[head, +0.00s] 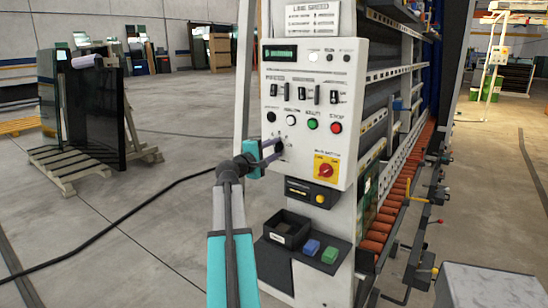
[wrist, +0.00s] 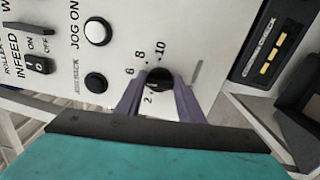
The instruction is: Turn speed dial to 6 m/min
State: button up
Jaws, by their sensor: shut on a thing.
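The speed dial (wrist: 160,76) is a small black knob on the white control panel (head: 312,110). The wrist view shows it sideways, with 2, 6, 8 and 10 readable around it. My gripper (wrist: 161,84) is shut on the dial, one purple-grey finger on each side. In the head view my gripper (head: 275,149) reaches the lower left of the panel, and the fingers largely hide the dial. I cannot tell which number the dial points to.
Near the dial are a white jog button (wrist: 97,32) and a black button (wrist: 95,82). A red rotary switch on yellow (head: 326,170) is to the lower right. A black box (head: 286,229) and blue and green blocks stand on a shelf below.

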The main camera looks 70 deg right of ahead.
jog(key=shift+m+b, duration=0.6)
jog(key=shift+b, duration=0.05)
jog(key=o, duration=1.1)
jog(key=shift+c, duration=0.2)
jog(key=shift+a, duration=0.15)
jog(key=b+v, duration=0.1)
jog(key=v, duration=1.2)
jog(key=shift+a, duration=0.3)
jog(key=shift+w, duration=0.2)
